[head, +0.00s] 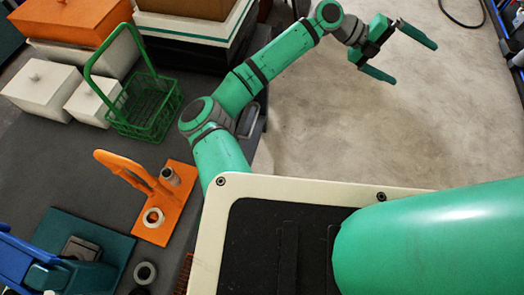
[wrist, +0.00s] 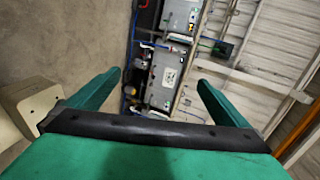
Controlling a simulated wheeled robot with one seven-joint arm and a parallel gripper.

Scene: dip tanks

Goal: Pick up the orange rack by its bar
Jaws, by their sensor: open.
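My gripper (head: 414,64) is open and empty at the top right of the head view, over bare floor and far from the orange things. In the wrist view its two fingers (wrist: 159,78) are spread with nothing between them. An orange slatted piece (head: 183,272) shows at the bottom of the head view, mostly hidden by my body; it may be the orange rack, and no bar shows on it. An orange stand (head: 150,233) with a flat base and a curved upright arm is on the dark surface at left. I cannot tell for certain which is the rack.
A green wire basket (head: 150,97) with a tall handle stands behind the orange stand. White lidded boxes (head: 42,92) and an orange-topped box (head: 75,25) are at the upper left. A blue device (head: 45,262) and a grey ring (head: 145,272) are at lower left. The floor (head: 330,130) at right is clear.

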